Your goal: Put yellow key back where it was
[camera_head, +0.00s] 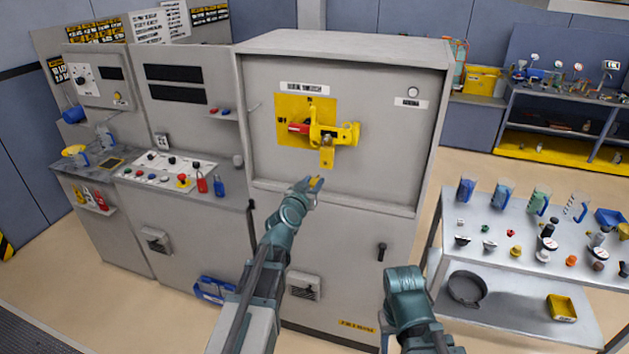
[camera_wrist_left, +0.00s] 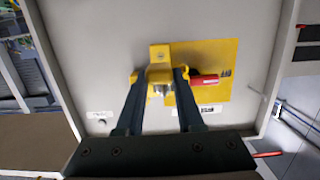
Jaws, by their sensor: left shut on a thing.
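My left gripper (camera_head: 314,184) is shut on a small yellow thing, likely the yellow key (camera_head: 316,182), in front of the grey cabinet and below the main switch. In the left wrist view the fingers (camera_wrist_left: 160,78) reach toward a yellow lockout piece (camera_wrist_left: 160,52). I cannot separate the key from it there. The lockout piece also shows in the head view (camera_head: 327,158), on a yellow plate (camera_head: 290,105) beside a red handle (camera_head: 298,128). The gripper appears apart from the switch.
The grey cabinet (camera_head: 420,150) has a raised edge around its front panel. A control desk (camera_head: 130,172) with buttons and small padlocks stands at left. A metal cart (camera_head: 470,235) with jugs and caps stands at right.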

